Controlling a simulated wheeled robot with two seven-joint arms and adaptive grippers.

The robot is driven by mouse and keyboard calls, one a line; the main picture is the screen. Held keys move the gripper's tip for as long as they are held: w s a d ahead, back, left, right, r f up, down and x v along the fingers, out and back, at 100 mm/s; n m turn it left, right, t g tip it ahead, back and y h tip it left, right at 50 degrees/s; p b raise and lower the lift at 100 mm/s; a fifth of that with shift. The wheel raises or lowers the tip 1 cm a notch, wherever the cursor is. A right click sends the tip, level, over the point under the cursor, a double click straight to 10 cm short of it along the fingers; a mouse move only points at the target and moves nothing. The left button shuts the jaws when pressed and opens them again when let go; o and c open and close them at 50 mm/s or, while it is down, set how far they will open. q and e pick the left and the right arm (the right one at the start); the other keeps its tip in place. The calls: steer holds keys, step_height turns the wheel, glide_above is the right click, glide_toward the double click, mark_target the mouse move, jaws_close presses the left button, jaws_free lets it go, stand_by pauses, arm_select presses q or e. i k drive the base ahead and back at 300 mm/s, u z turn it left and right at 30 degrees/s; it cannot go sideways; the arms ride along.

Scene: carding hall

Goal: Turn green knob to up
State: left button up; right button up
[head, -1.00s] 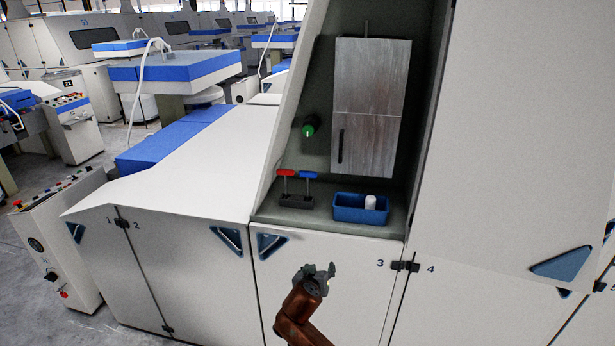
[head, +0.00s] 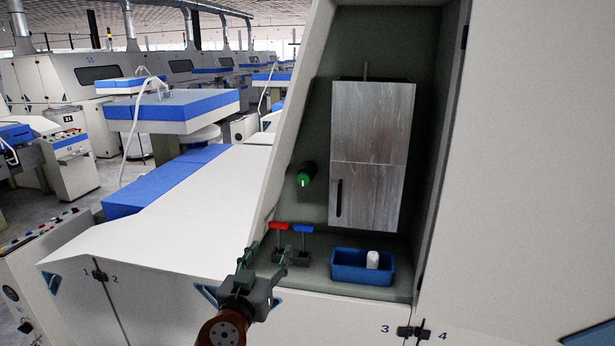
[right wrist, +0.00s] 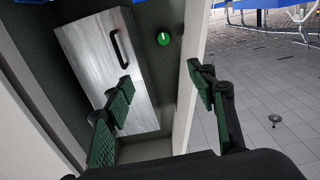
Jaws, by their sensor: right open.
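The green knob (head: 306,175) sits on the back wall of the recess, left of the grey wood-grained cabinet. A small pale mark shows low on its face. In the right wrist view the knob (right wrist: 163,38) is at the top centre, beyond my fingers, with a short light mark on it. My right gripper (head: 267,264) is open and empty, at the recess's lower left front edge. It is below and in front of the knob, clear of it. In the right wrist view its fingers (right wrist: 162,88) stand wide apart. My left gripper is out of view.
The wood-grained cabinet (head: 371,145) with a dark handle hangs right of the knob. Red (head: 278,226) and blue (head: 303,229) T-handled tools stand in a dark holder close behind my right fingers.

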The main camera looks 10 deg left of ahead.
mark_target(302, 179)
steer(key=z, duration=0.05)
steer(key=i, duration=1.1)
steer(key=u, duration=0.05)
